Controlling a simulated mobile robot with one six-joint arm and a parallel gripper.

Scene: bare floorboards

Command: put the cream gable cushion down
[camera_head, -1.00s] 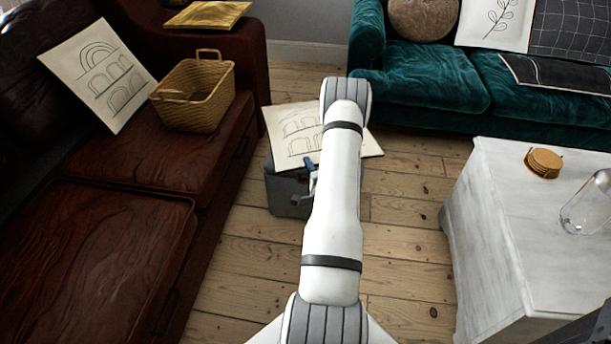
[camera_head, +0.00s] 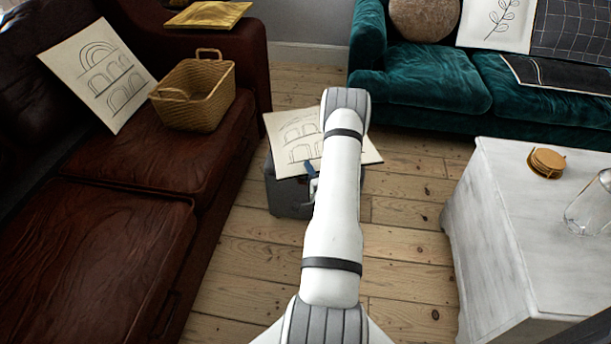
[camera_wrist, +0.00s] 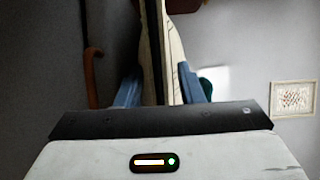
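A square cream cushion with a line drawing of arches (camera_head: 291,136) is at the centre of the head view, over a grey box-like seat (camera_head: 288,198). My arm hides its right middle part. My gripper (camera_head: 312,174) is at its near edge, with one blue finger showing. In the wrist view the cushion (camera_wrist: 174,60) is seen edge-on between the two blue fingers of my gripper (camera_wrist: 160,88), which are closed on it. I cannot tell whether the cushion touches the grey seat.
A similar cream cushion (camera_head: 98,75) leans on the brown leather sofa (camera_head: 90,250) beside a wicker basket (camera_head: 195,95). A teal sofa (camera_head: 430,80) stands behind. A white cabinet (camera_head: 500,240) with coasters (camera_head: 546,163) and a glass (camera_head: 592,205) is right. Floorboards (camera_head: 405,215) between are clear.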

